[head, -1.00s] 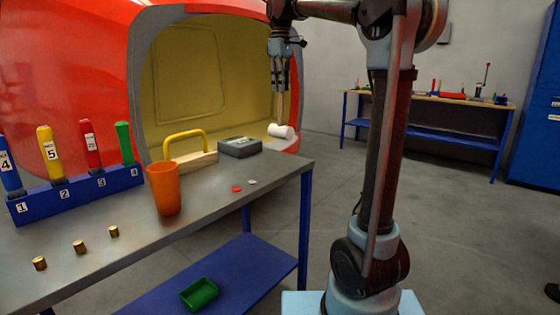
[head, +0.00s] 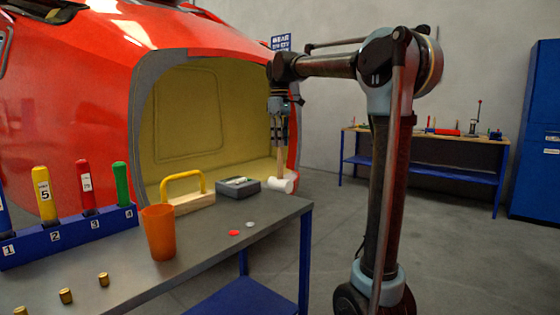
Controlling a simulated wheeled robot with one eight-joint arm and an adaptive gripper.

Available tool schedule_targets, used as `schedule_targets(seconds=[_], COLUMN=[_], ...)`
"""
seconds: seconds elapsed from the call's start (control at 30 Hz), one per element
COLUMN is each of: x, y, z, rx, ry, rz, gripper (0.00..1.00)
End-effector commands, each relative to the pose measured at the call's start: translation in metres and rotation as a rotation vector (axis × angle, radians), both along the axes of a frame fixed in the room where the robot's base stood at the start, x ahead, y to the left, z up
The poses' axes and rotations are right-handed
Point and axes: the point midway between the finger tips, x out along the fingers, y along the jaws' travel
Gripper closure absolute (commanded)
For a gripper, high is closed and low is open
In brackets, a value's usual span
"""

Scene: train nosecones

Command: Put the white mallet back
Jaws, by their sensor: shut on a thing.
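The white mallet (head: 281,185) has a pale cylindrical head and a wooden handle (head: 281,160). It hangs head down from my gripper (head: 280,118), which is shut on the upper part of the handle. The head shows just beyond the far right corner of the metal-topped table (head: 215,240), in front of the yellow inside of the red nosecone. I cannot tell whether the head touches anything. The fingertips are small and partly merge with the handle.
The table holds a grey box (head: 238,187), a yellow-handled wooden block (head: 187,197), an orange cup (head: 159,232), a blue rack (head: 75,236) of coloured handles and brass pieces. The red nosecone (head: 70,110) stands behind. A workbench (head: 425,165) stands at the back right.

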Motion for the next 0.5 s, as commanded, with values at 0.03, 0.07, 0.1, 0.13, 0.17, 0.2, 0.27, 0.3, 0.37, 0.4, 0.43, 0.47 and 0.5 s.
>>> schedule_targets(seconds=[0.03,0.07,0.1,0.13,0.17,0.2,0.27,0.3,0.37,0.4,0.43,0.47,0.5], x=[0.000,0.000,0.000,0.000,0.000,0.000,0.000,0.000,0.000,0.000,0.000,0.000,0.000], y=[0.000,0.000,0.000,0.000,0.000,0.000,0.000,0.000,0.000,0.000,0.000,0.000,0.000], z=[-0.004,-0.005,-0.007,-0.008,-0.010,-0.012,-0.018,-0.023,-0.032,-0.037,-0.041,-0.044,-0.047], rx=[0.000,0.000,0.000,0.000,0.000,0.000,0.000,0.000,0.000,0.000,0.000,0.000,0.000], ry=[0.000,0.000,0.000,0.000,0.000,0.000,0.000,0.000,0.000,0.000,0.000,0.000,0.000], rz=[0.000,0.000,0.000,0.000,0.000,0.000,0.000,0.000,0.000,0.000,0.000,0.000,0.000], gripper=[1.00,1.00,1.00,1.00,1.00,1.00,1.00,1.00,1.00,1.00,1.00,1.00,1.00])
